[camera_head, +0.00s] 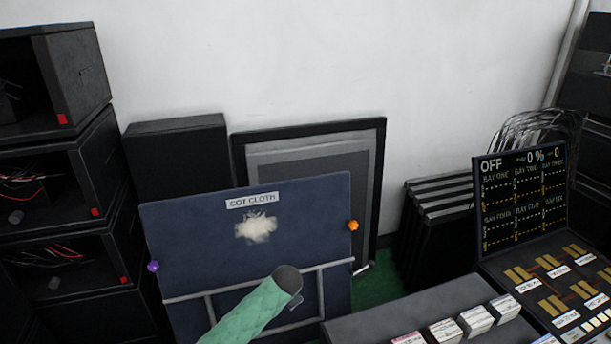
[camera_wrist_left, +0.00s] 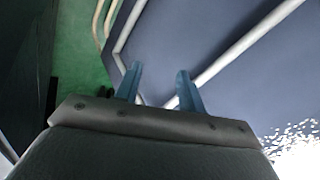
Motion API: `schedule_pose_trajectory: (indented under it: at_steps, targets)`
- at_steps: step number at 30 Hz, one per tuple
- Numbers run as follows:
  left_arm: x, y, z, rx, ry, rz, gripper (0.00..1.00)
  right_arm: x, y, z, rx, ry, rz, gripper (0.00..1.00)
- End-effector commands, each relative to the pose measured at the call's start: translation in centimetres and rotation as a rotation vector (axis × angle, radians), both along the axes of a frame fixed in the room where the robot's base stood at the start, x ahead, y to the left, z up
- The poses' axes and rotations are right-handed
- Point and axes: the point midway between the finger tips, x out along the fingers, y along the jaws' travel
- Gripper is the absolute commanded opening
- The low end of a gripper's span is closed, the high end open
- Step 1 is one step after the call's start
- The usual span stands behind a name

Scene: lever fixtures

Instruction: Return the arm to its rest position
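A green-sleeved arm link with a dark grey end rises from the bottom centre of the head view; I take it to be mine. My left gripper shows in the left wrist view (camera_wrist_left: 158,84). Its two blue fingers stand apart with nothing held between them. Beyond them are the dark blue panel (camera_wrist_left: 225,105) and a pale rail. In the head view this panel (camera_head: 190,225) carries a "COT CLOTH" label (camera_head: 251,200) and a white fluffy tuft (camera_head: 256,227). The fingers cannot be made out clearly in the head view. My right gripper is not in view.
Pale rails (camera_head: 334,266) cross the panel's lower part. A purple knob (camera_head: 153,266) and an orange knob (camera_head: 353,225) sit at its sides. A console (camera_head: 525,205) reading OFF and 0% stands right. Black open cabinets (camera_head: 80,75) are stacked left. Small boxes (camera_head: 475,318) line the front.

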Motion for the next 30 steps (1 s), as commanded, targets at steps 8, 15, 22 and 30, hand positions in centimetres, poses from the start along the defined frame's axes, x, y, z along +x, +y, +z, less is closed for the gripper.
schedule_pose_trajectory:
  at_steps: [8,15,22,30]
  targets:
    - [-6.0,-1.9,10.2,-0.21,-0.082,0.116,0.4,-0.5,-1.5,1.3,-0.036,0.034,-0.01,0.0]
    - [-13.1,-0.5,14.2,-0.352,-0.09,0.219,0.4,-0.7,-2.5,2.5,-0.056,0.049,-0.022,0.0]
    - [-19.8,2.0,15.4,-0.436,-0.069,0.304,0.4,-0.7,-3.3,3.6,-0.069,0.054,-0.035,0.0]
    - [-27.2,5.0,15.0,-0.492,-0.022,0.405,0.4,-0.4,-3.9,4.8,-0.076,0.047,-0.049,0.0]
